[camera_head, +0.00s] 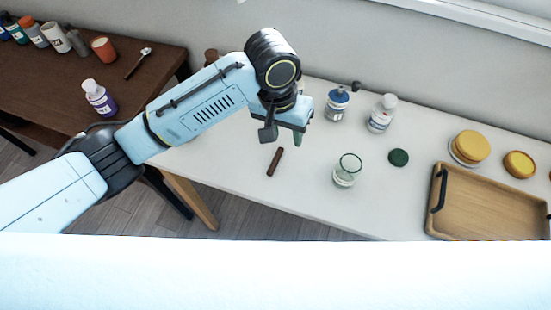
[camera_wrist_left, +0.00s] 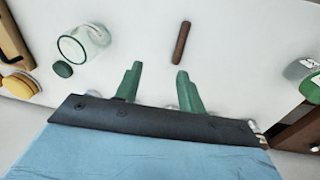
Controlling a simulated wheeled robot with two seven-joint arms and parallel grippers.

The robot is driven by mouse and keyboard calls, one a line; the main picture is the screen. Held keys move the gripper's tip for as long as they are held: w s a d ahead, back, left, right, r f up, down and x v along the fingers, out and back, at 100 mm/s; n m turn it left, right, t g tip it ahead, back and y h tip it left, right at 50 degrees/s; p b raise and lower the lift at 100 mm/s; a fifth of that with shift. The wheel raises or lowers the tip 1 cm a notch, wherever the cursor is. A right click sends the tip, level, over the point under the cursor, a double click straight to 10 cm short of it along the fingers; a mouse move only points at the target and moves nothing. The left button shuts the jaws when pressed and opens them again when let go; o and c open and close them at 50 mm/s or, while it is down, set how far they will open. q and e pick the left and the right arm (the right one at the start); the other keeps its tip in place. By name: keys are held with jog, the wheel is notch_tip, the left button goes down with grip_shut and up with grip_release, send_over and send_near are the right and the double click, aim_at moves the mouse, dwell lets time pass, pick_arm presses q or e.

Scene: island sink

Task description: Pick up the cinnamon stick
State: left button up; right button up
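The cinnamon stick (camera_head: 275,161) is a short brown rod lying on the white counter, left of a clear glass jar. In the left wrist view the cinnamon stick (camera_wrist_left: 181,43) lies beyond the fingertips, a little toward the right finger. My left gripper (camera_head: 283,134) is above the counter, just behind the stick in the head view. In the left wrist view its two green fingers (camera_wrist_left: 159,68) are apart, with nothing between them. The stick and fingers do not touch. My right gripper is in neither view.
The glass jar (camera_head: 346,171) stands right of the stick. A dark green lid (camera_head: 398,157), a white bottle (camera_head: 381,113), a blue-topped jar (camera_head: 337,104), yellow-topped round items (camera_head: 469,147) and a wooden tray (camera_head: 440,215) are farther right. A brown table (camera_head: 150,75) with bottles is left.

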pick_arm(q)
notch_tip(320, 180, up, 2)
jog(key=w+a+y, duration=0.2)
jog(key=b, duration=0.1)
send_over(277, 156)
jog(key=shift+n, duration=0.3)
jog(key=f, duration=0.7)
jog(key=shift+w+f, duration=0.25)
jog(key=shift+w, duration=0.1)
jog(key=f, duration=0.2)
jog(key=f+b, duration=0.1)
jog(key=f, duration=0.2)
jog(key=shift+s+f, duration=0.3)
grip_shut()
